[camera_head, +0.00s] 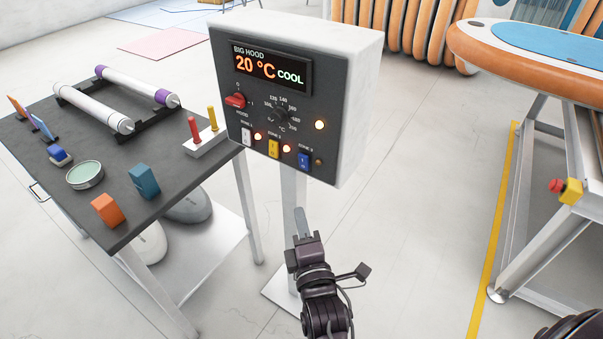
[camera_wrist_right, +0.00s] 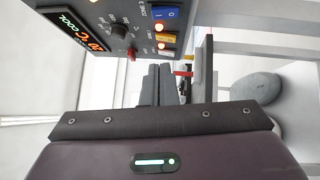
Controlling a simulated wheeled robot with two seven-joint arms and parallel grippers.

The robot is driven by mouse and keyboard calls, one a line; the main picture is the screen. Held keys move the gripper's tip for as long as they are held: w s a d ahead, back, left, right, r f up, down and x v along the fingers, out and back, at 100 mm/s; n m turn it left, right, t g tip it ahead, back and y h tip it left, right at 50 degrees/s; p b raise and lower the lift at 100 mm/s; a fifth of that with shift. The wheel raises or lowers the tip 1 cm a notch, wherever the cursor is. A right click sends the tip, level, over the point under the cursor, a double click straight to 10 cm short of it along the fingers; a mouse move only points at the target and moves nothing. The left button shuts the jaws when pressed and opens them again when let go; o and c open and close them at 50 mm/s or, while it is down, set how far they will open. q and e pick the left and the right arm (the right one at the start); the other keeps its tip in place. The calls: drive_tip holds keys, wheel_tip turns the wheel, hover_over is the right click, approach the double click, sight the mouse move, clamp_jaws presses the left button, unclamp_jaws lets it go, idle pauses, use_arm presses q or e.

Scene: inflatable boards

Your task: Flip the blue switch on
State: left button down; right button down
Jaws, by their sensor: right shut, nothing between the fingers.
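The blue switch (camera_head: 304,160) is the rightmost of three rocker switches along the lower edge of the control box's dark front panel (camera_head: 232,70). It also shows at the top of the right wrist view (camera_wrist_right: 166,13). My right gripper (camera_head: 301,220) is shut and empty, below the box and apart from the switch. My left gripper is not in view.
The white switch (camera_head: 247,136) and yellow switch (camera_head: 273,148) beside the blue one have lit lamps. A red knob (camera_head: 236,100) sits above. A dark table (camera_head: 115,160) with rollers and blocks stands left. A metal frame (camera_head: 535,230) holds a board at right.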

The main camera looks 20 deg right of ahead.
drive_tip(key=p, duration=0.2)
approach(298, 158)
drive_tip(key=w+a, duration=0.2)
drive_tip(key=w, duration=0.1)
drive_tip(key=shift+w+d+r+p, duration=0.15)
drive_tip(key=shift+w+d+p, duration=0.1)
drive_tip(key=shift+w+d, duration=0.45)
drive_tip(key=shift+w+d+r+p, duration=0.1)
drive_tip(key=shift+w+d+p, duration=0.1)
drive_tip(key=shift+w+d, duration=0.45)
